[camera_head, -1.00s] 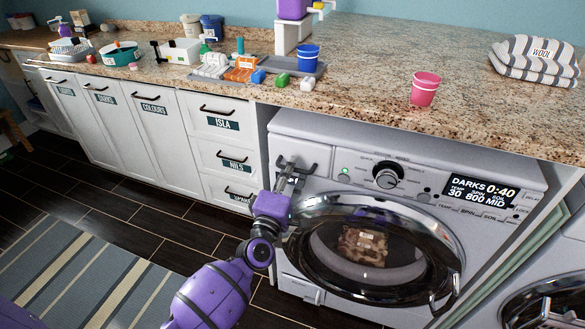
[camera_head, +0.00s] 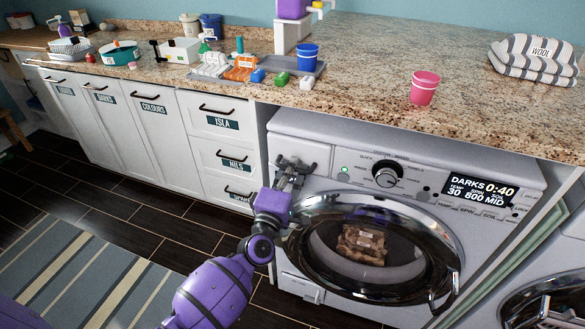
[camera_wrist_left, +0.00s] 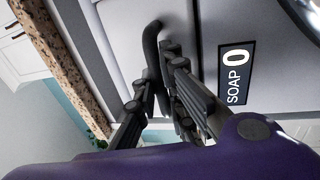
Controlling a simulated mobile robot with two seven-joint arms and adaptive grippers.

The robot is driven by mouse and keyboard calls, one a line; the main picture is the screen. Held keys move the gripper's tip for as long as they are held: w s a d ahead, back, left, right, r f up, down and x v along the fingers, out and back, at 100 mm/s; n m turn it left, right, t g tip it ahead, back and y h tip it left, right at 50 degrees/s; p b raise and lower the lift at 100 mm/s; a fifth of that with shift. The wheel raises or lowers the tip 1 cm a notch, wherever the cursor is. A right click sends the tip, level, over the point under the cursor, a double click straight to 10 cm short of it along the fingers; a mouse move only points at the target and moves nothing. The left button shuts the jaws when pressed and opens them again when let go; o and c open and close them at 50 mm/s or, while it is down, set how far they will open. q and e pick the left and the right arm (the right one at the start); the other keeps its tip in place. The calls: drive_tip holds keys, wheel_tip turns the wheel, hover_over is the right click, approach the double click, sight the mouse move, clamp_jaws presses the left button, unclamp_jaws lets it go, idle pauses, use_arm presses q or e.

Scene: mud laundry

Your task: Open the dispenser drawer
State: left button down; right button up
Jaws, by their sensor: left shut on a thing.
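The dispenser drawer (camera_head: 308,152) is the light panel at the upper left of the washing machine's front. It looks flush with the front; a slight gap cannot be told. Its dark bar handle (camera_wrist_left: 152,45) shows in the left wrist view, beside a black label (camera_wrist_left: 236,75) reading SOAP. My left gripper (camera_head: 288,170) is at the drawer's front, with its fingers shut around the handle; in the left wrist view the fingertips (camera_wrist_left: 157,78) close on the bar. The fingers hide part of the handle. My right gripper is not in view.
The washing machine's round door (camera_head: 375,250) is below and right of the gripper. The granite counter (camera_head: 380,100) overhangs the machine, with a pink cup (camera_head: 425,88) near its edge. Drawers (camera_head: 222,160) stand to the left. Dark floor (camera_head: 130,215) in front is open.

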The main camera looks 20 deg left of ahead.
use_arm(q)
drive_tip(key=s+p, duration=0.1)
drive_tip(key=s, duration=1.8)
drive_tip(key=shift+a, duration=0.3)
drive_tip(key=c, duration=1.8)
unclamp_jaws()
drive_tip(key=shift+s, duration=0.1)
drive_tip(key=s, duration=0.4)
drive_tip(key=s+f, duration=0.1)
drive_tip(key=s, duration=0.3)
drive_tip(key=s+f, duration=0.1)
drive_tip(key=s, duration=0.2)
drive_tip(key=shift+s+a+f, duration=0.1)
drive_tip(key=shift+s+a, duration=0.1)
drive_tip(key=shift+s, duration=0.2)
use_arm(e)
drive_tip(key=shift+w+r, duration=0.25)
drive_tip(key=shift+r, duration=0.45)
